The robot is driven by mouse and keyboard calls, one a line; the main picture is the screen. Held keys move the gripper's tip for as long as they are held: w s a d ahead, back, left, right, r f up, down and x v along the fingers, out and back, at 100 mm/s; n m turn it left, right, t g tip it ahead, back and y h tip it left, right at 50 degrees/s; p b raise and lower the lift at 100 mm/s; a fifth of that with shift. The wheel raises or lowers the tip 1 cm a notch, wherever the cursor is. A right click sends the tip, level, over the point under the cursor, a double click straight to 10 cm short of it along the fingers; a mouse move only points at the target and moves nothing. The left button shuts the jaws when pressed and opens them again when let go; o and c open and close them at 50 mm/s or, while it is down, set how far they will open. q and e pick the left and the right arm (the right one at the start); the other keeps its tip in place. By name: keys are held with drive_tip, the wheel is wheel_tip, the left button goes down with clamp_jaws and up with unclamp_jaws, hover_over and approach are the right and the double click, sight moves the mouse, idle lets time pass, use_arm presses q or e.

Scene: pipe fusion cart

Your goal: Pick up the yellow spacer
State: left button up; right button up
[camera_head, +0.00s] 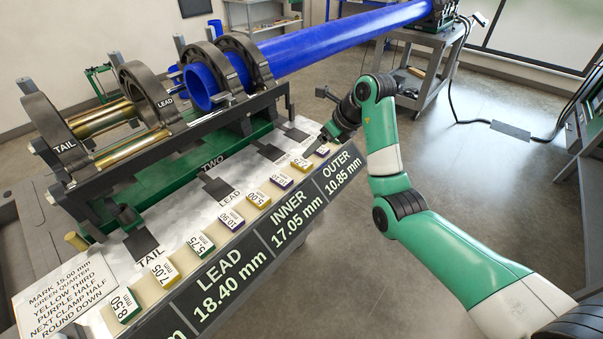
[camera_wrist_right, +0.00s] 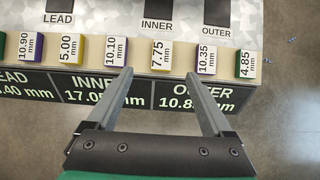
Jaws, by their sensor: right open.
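Three yellow spacers stand in the row of labelled blocks: 7.05 mm (camera_head: 163,270), 5.00 mm (camera_head: 258,199) and 7.75 mm (camera_head: 301,164). The 5.00 mm one (camera_wrist_right: 73,48) and the 7.75 mm one (camera_wrist_right: 160,54) also show in the right wrist view. My right gripper (camera_wrist_right: 158,76) is open and empty. Its fingertips point toward the 7.75 mm spacer, which appears between and just beyond them. Whether they touch anything is not clear. In the head view my right gripper (camera_head: 329,134) is at the far right end of the row. My left gripper is not in view.
Purple 10.10 mm (camera_wrist_right: 115,50) and 10.35 mm (camera_wrist_right: 206,60) spacers flank the 7.75 mm one closely. A green 4.85 mm spacer (camera_wrist_right: 246,64) stands at the right end. The label panel (camera_head: 250,262) fronts the row. The blue pipe (camera_head: 340,37) lies behind.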

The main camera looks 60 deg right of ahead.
sight(303, 163)
use_arm(q)
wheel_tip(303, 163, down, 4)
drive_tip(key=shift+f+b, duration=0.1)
drive_tip(key=shift+b, duration=1.05)
use_arm(e)
drive_tip(key=x, duration=0.4)
drive_tip(key=shift+w+f, duration=0.15)
drive_tip(key=shift+f, duration=0.05)
drive_tip(key=b+x, duration=0.3)
drive_tip(key=x, duration=0.2)
drive_tip(key=shift+s+d+f+b, duration=0.2)
drive_tip(key=shift+s+b, duration=0.15)
drive_tip(key=shift+s, duration=0.1)
drive_tip(key=shift+w+f, duration=0.1)
drive_tip(key=shift+w, duration=0.05)
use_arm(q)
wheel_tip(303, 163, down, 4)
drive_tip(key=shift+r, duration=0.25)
use_arm(e)
clamp_jaws()
